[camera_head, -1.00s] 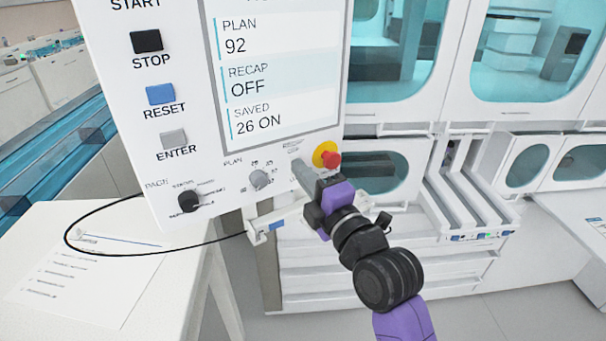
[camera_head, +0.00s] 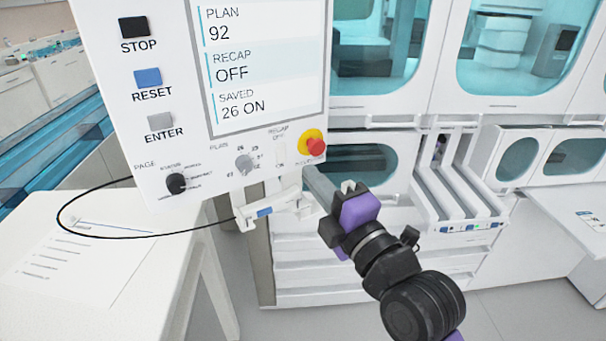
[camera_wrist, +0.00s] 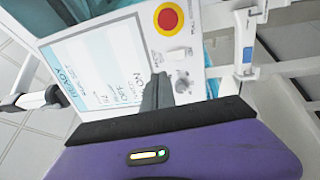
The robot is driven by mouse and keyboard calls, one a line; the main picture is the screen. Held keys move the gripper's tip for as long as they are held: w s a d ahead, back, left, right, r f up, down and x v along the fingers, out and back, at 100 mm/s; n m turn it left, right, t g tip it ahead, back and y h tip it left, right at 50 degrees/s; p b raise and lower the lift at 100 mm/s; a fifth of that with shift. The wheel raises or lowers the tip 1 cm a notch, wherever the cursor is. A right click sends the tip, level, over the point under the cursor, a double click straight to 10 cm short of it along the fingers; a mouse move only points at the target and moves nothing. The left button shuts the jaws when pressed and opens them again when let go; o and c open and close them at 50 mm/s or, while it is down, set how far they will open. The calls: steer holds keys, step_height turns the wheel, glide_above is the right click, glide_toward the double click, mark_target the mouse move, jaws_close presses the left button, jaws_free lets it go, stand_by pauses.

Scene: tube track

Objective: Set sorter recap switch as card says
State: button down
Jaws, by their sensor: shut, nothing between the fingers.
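The white control panel (camera_head: 150,110) fills the left of the head view. Its screen (camera_head: 265,75) reads PLAN 92, RECAP OFF, SAVED 26 ON. The pale recap switch (camera_head: 280,153) sits at the lower right of the panel, left of the red stop button; it also shows in the wrist view (camera_wrist: 176,55). Its lever position is too small to read. A printed sheet (camera_head: 75,265), perhaps the card, lies on the white table; its text is illegible. My gripper (camera_head: 312,178) is shut and empty, just below and right of the switch, apparently apart from it.
A red stop button on a yellow ring (camera_head: 312,145) is close above my gripper. The plan knob (camera_head: 243,164) and page knob (camera_head: 176,183) are left of the switch. A white clip-like holder (camera_head: 265,211) and a black cable (camera_head: 130,236) hang below the panel.

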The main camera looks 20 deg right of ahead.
steer(key=shift+s+d+r, duration=0.1)
steer(key=shift+s, duration=0.75)
steer(key=shift+s+d+r, duration=0.1)
steer(key=shift+s, duration=0.7)
steer(key=s+f+m+g, duration=0.1)
steer(key=s+f+m, duration=0.5)
steer(key=s, duration=0.5)
steer(key=s+f+m+g+h, duration=0.1)
steer(key=s+f+m+g, duration=0.1)
steer(key=s+f+m, duration=0.5)
steer(key=s+f+m+g+h, duration=0.1)
steer(key=s+f+m, duration=0.5)
steer(key=s, duration=1)
step_height(320, 180, down, 2)
steer(key=shift+s+d+f, duration=0.2)
steer(key=shift+s+f, duration=0.05)
